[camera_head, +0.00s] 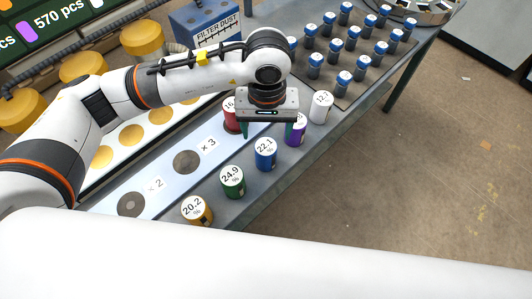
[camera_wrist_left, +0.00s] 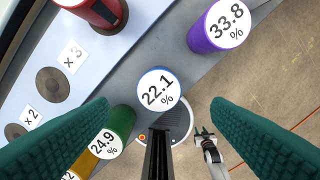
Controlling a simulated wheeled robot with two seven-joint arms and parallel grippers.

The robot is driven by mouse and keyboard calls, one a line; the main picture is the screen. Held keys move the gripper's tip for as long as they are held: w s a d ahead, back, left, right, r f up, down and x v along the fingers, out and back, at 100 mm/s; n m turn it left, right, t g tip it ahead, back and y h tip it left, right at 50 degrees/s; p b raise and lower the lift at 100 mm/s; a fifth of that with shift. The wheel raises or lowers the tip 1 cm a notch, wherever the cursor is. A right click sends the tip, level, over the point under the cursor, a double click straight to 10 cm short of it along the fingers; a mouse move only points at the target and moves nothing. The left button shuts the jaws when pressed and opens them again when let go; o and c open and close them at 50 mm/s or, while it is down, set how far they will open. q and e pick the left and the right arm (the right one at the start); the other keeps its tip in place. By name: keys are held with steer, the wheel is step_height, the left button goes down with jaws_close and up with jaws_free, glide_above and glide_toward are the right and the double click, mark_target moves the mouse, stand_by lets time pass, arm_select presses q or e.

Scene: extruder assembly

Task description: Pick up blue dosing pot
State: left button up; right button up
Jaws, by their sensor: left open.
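The blue dosing pot (camera_head: 266,154), with a white lid marked 22.1 %, stands upright near the front edge of the bench. In the left wrist view its lid (camera_wrist_left: 158,90) is near the middle, between the fingers. My left gripper (camera_head: 268,130) is open and empty, its green fingers pointing down above and slightly behind the blue pot in the head view. In the left wrist view the fingers (camera_wrist_left: 160,108) are spread wide on either side of the pot, apart from it.
A purple pot (camera_head: 296,132) and a green pot (camera_head: 232,182) flank the blue one. A yellow pot (camera_head: 197,211), a red pot (camera_head: 230,118) and a white pot (camera_head: 321,107) stand nearby. Several blue-capped bottles (camera_head: 344,82) fill the bench's far end. Floor lies beyond the front edge.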

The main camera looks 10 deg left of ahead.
mark_target(266, 146)
arm_select(q)
step_height(266, 146, down, 4)
steer(key=shift+f+p, duration=0.2)
steer(key=shift+p, duration=0.4)
step_height(266, 146, down, 5)
steer(key=shift+a+p, duration=0.15)
steer(key=shift+p, duration=1.1)
steer(key=shift+f, duration=0.2)
steer(key=shift+w, duration=0.1)
steer(key=c, duration=1.1)
